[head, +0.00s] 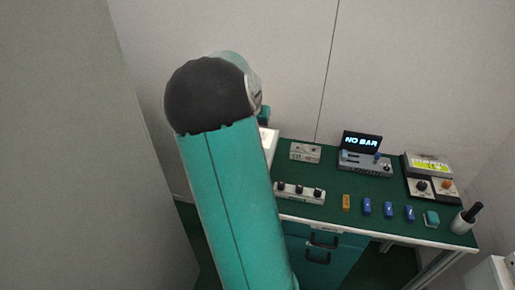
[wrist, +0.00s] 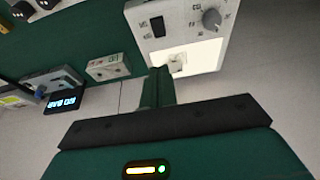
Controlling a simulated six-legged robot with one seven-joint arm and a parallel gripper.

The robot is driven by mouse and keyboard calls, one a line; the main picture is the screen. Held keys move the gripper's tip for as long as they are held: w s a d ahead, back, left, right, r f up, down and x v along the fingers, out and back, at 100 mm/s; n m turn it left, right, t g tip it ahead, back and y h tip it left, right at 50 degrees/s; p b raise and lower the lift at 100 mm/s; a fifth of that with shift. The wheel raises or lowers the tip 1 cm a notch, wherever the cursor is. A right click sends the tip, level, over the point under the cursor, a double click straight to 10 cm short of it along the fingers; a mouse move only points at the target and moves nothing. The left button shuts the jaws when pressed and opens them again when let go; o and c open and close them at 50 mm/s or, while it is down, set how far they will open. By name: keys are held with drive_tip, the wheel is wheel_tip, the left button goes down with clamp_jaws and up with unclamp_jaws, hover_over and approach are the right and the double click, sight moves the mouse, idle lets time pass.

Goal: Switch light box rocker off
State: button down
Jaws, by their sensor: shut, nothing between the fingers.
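The light box (wrist: 180,10) is at the top of the wrist view, with a bright lit panel (wrist: 208,52). Its black rocker (wrist: 157,27) sits on the white control face, left of a round grey knob (wrist: 212,18). I cannot tell the rocker's position. My gripper (wrist: 160,74) is shut and empty. Its green fingertips appear below the rocker in the picture, beside the lit panel; contact with the box cannot be told. In the head view only a white edge of the light box (head: 270,146) shows behind my arm, which hides the rocker.
A small pale piece (wrist: 177,63) shows against the lit panel. A grey socket-like box (head: 305,152), a display reading "NO BAR" (head: 361,142), a knob strip (head: 300,193) and several small blocks stand on the green bench (head: 333,172). A dark-handled cup (head: 464,220) stands at right. Walls enclose the bench.

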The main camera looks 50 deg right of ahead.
drive_tip(key=shift+f, duration=0.1)
drive_tip(key=x, duration=1.2)
drive_tip(key=shift+a+f, duration=0.15)
drive_tip(key=shift+f, duration=0.8)
drive_tip(key=shift+f, duration=0.25)
drive_tip(key=shift+s+a, duration=0.3)
drive_tip(key=shift+a, duration=0.35)
